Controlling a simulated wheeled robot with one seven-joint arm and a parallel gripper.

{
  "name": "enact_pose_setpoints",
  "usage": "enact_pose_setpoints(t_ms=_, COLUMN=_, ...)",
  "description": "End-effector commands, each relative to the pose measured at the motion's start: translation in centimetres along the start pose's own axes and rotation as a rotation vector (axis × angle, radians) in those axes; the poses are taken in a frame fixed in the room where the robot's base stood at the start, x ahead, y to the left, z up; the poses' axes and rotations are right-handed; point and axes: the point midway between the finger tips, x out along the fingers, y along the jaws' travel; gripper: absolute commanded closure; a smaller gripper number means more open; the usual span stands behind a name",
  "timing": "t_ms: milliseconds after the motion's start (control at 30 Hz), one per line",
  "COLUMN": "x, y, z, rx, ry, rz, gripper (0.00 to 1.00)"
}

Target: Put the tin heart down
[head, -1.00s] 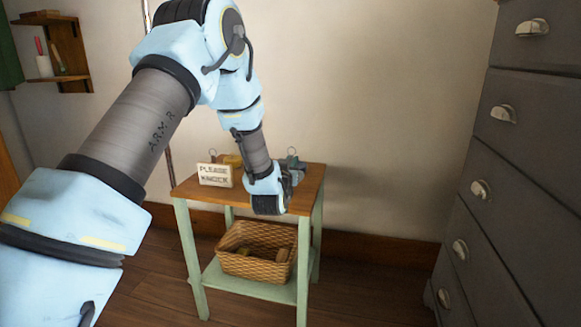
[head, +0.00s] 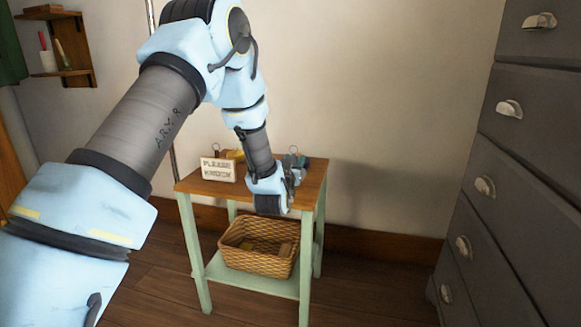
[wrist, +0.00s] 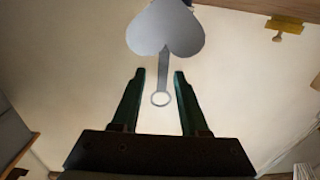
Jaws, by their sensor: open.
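The tin heart (wrist: 165,32) is a flat grey heart with a narrow strap and a ring (wrist: 160,99). In the wrist view it lies beyond my fingertips, with the strap and ring in the gap between them. My gripper (wrist: 159,75) is open, and both dark green fingers stand apart from the strap. In the head view my gripper (head: 296,172) is low over the right part of the small table (head: 228,193), and a ring shows just above it. My wrist hides most of the heart there. I cannot tell exactly how its lower end rests.
A white "PLEASE KNOCK" sign (head: 217,170) stands on the table's left, with a yellow object (head: 236,155) behind it, also in the wrist view (wrist: 284,27). A wicker basket (head: 255,261) sits on the lower shelf. A grey drawer chest (head: 530,140) stands right.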

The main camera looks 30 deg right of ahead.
Motion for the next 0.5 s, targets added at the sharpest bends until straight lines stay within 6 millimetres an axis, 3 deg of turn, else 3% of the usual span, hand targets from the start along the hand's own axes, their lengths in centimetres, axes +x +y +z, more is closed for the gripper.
enact_pose_setpoints(t_ms=500, x=-9.6, y=0.1, z=0.0, rx=0.0, ry=-0.002, rz=0.001, gripper=0.56)
